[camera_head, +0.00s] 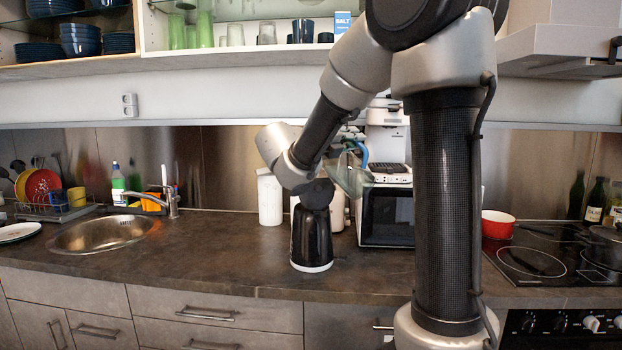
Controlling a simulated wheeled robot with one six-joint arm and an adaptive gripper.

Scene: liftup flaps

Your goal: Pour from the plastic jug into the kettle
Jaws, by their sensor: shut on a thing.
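The plastic jug (351,177) is clear, slightly greenish, with a blue handle. It is tilted, to the right of my wrist, above and a little right of the kettle. My gripper (352,143) is shut on the jug, around its handle; its fingers are mostly hidden behind my forearm. The kettle (311,240) is black with a pale base and stands upright on the dark counter. My wrist's dark end overlaps its top in the picture, so its lid or opening is hidden. I cannot tell whether any liquid is flowing or what the jug holds.
A white canister (270,198) stands left of the kettle. A microwave (386,218) with a coffee machine (386,140) on top stands behind to the right. The sink (104,233) is left; a red pot (497,224) is by the hob (540,262). The counter between sink and kettle is clear.

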